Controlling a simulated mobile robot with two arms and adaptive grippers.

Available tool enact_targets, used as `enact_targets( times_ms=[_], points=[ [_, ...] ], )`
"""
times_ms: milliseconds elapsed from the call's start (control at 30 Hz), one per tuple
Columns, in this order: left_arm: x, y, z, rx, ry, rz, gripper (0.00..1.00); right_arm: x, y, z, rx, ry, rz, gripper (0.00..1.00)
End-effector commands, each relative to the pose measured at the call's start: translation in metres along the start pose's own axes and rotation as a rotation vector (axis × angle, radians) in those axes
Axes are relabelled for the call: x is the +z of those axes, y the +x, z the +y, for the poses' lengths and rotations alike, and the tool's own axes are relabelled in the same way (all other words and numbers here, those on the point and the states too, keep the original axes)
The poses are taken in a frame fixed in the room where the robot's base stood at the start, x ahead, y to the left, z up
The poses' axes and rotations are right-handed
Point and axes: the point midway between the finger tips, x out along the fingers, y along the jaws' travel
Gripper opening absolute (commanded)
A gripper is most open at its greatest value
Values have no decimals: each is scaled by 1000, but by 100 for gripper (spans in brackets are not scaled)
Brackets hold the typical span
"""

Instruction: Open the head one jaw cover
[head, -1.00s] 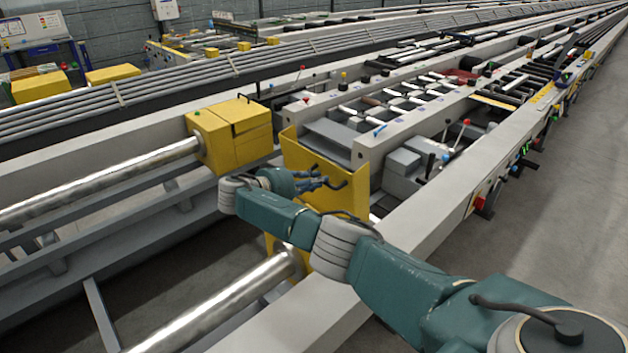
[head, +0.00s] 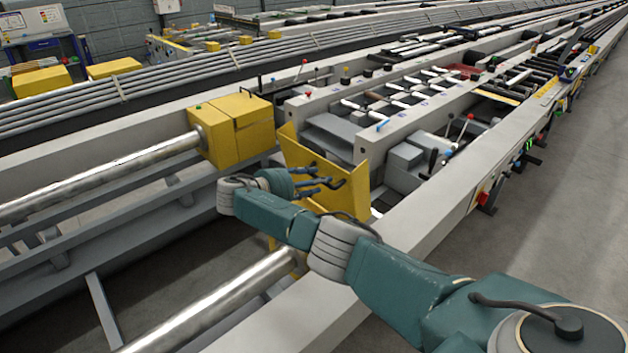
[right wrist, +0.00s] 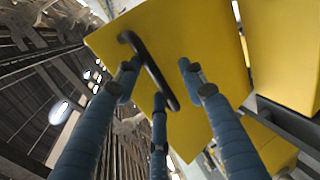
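The jaw cover, a yellow plate (head: 349,197), stands at the near end of the grey machine bed in the head view, leaning out at an angle. It fills the middle of the right wrist view (right wrist: 190,30), with a black bar handle (right wrist: 150,68) on its face. My right gripper (head: 320,183) is at this face. Its blue fingers (right wrist: 158,78) are spread around the handle, with a clear gap at the right finger. Whether the others touch the handle I cannot tell. My left gripper is not in view.
A yellow block (head: 235,130) on a shiny round bar (head: 110,178) stands left of the cover. Another shiny bar (head: 225,305) runs below my right arm. A grey rail (head: 440,225) lies to the right, with clear floor (head: 560,200) beyond.

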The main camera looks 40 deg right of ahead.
Motion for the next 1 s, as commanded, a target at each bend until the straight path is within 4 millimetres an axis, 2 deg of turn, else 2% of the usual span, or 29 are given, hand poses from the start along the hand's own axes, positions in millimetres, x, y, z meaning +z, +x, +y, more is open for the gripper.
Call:
enact_targets(
  times_ms=[33,367,467,567,800,1000],
  points=[
    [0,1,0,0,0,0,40,3,2,-7,-11,-6,-6,37],
    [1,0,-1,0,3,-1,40,3,0,-7,-11,-7,-5,37],
    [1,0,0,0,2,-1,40,2,-6,-8,-12,-7,-4,37],
    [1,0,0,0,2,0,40,1,-21,-8,-14,-7,1,37],
    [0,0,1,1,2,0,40,0,-74,-5,-10,-4,4,37],
    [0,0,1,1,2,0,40,0,-107,-2,-5,-2,2,37]
  ],
)
